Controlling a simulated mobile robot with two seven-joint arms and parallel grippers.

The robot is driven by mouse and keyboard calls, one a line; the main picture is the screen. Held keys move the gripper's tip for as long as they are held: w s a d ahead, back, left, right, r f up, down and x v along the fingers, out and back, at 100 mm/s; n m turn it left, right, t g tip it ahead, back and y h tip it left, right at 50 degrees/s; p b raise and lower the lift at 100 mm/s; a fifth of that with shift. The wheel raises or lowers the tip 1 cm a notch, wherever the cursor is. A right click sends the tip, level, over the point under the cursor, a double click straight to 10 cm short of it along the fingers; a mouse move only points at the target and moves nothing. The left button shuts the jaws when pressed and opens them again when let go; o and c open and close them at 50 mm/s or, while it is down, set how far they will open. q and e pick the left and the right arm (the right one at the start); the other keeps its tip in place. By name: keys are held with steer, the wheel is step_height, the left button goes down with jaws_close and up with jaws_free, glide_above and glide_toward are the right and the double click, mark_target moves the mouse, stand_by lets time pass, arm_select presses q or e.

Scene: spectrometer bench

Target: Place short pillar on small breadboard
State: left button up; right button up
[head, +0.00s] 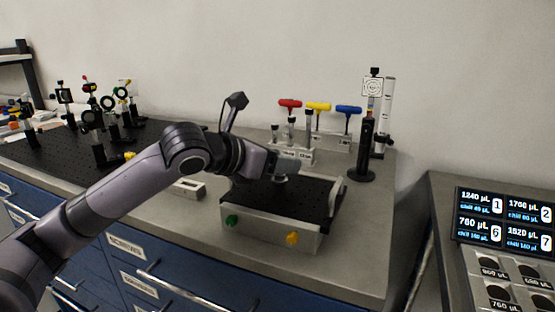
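The small breadboard (310,197) is a black perforated plate on a light box with a green knob and a yellow knob on its front. My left gripper (283,172) is above the back part of this board, pointing right and down. A small pale metallic piece (281,179) shows just under the gripper; I cannot tell whether it is a pillar or part of the fingers, nor whether the fingers are open. Metal pillars of different heights (308,127) stand in a labelled holder (305,157) behind the gripper. My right gripper is out of view.
Red, yellow and blue T-handle tools (348,110) stand in a rack at the back. A black post with a target (366,150) stands right of the board. A large breadboard (60,150) with several optics is at left. The bench's right front is clear.

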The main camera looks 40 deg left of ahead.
arm_select(q)
steer(key=shift+s+r, duration=0.1)
steer(key=shift+r, duration=0.05)
steer(key=shift+s+a+r, duration=0.1)
steer(key=shift+s+a, duration=0.05)
steer(key=shift+s, duration=0.15)
steer(key=b+v, duration=0.1)
steer(key=v, duration=0.2)
steer(key=shift+s+a+b, duration=0.15)
steer(key=shift+s+b, duration=0.1)
steer(key=shift+b, duration=0.1)
steer(key=shift+b+v, duration=0.7)
steer(key=shift+v, duration=0.25)
steer(key=shift+d+b+v, duration=0.2)
steer(key=shift+b+v, duration=0.8)
steer(key=shift+v, duration=0.15)
steer(key=shift+r+v, duration=0.2)
steer(key=shift+v, duration=0.8)
steer(key=shift+s+a+r+b, duration=0.15)
steer(key=shift+s+r+b, duration=0.15)
steer(key=shift+s, duration=0.3)
